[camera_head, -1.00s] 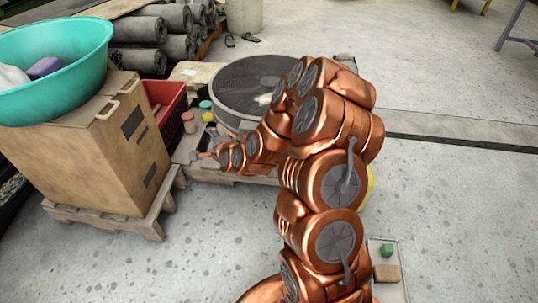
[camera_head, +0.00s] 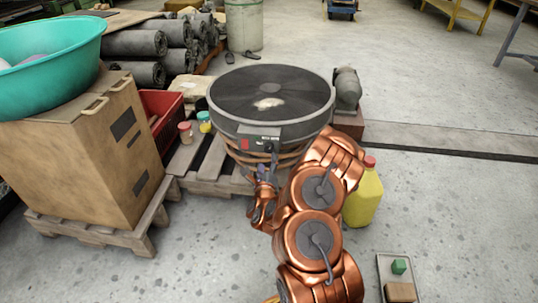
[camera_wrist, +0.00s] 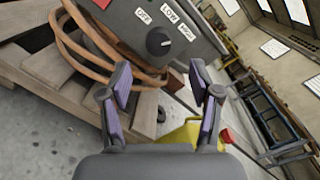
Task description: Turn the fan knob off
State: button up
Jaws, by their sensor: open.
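A round black drum fan (camera_head: 270,92) lies face up, with a grey control panel (camera_head: 258,134) on its near side. In the wrist view the panel has a dark round knob (camera_wrist: 158,44) with OFF, LOW and HIGH labels around it. The knob's white mark is on its right side and appears to point toward HIGH. My gripper (camera_head: 262,184) is just below and in front of the panel. In the wrist view my gripper (camera_wrist: 164,88) is open and empty, its fingers apart below the knob and not touching it.
Orange-brown hose or cable (camera_wrist: 82,42) is coiled under the panel, above a wooden pallet (camera_head: 212,160). A yellow jug (camera_head: 362,200) stands right of my arm. A cardboard box (camera_head: 80,150) with a teal basin (camera_head: 50,60) stands left. Open floor lies in front.

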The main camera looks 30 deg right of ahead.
aim_at(269, 149)
jog(key=b+x, duration=0.2)
jog(key=b, duration=0.1)
jog(key=shift+f, duration=0.2)
jog(key=shift+b+x, duration=0.7)
jog(key=shift+x, duration=1.85)
jog(key=shift+r, duration=0.15)
jog(key=c, duration=1.1)
